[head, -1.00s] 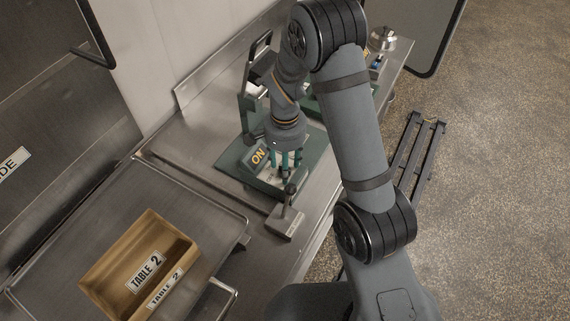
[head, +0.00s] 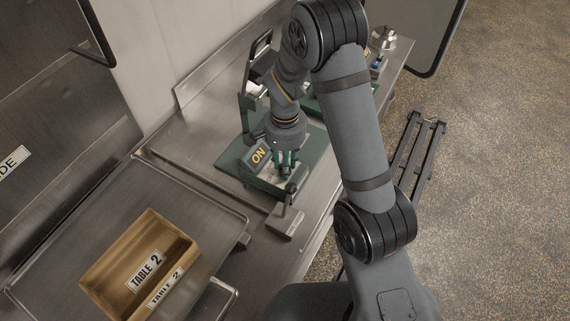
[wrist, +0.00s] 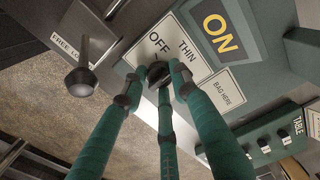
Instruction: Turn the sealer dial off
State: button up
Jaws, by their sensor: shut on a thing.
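The green sealer (head: 232,160) stands on the steel bench, with its sign (head: 258,157) reading ON in yellow. In the wrist view the ON sign (wrist: 217,27) is at the top right. The black dial (wrist: 158,73) sits on a white label plate marked OFF and THIN. My gripper (wrist: 157,78) has green fingers, closed around the dial from its sides. In the head view my gripper (head: 287,168) points down over the front of the sealer, and the fingers hide most of the dial. I cannot make out the dial's pointer.
A ball-topped lever on a metal block (head: 284,221) stands just in front of the sealer; its dark knob (wrist: 81,82) is left of my fingers. A wooden box marked TABLE 2 (head: 112,254) is on the tray at lower left. A small panel with black knobs (wrist: 270,138) is at right.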

jog(key=shift+w, duration=0.1)
jog(key=n+b, duration=0.1)
jog(key=n, duration=0.1)
jog(key=shift+f+n+b, duration=0.1)
jog(key=shift+n+b, duration=0.2)
jog(key=n+b, duration=0.1)
jog(key=n, duration=0.2)
jog(key=shift+n, duration=0.3)
jog(key=n+b, duration=0.1)
jog(key=n, duration=0.4)
jog(key=shift+w+r+b, duration=0.1)
jog(key=shift+r+b, duration=0.1)
jog(key=shift+b, duration=0.2)
jog(key=shift+n, duration=0.3)
jog(key=o, duration=1.1)
jog(key=shift+o, duration=0.2)
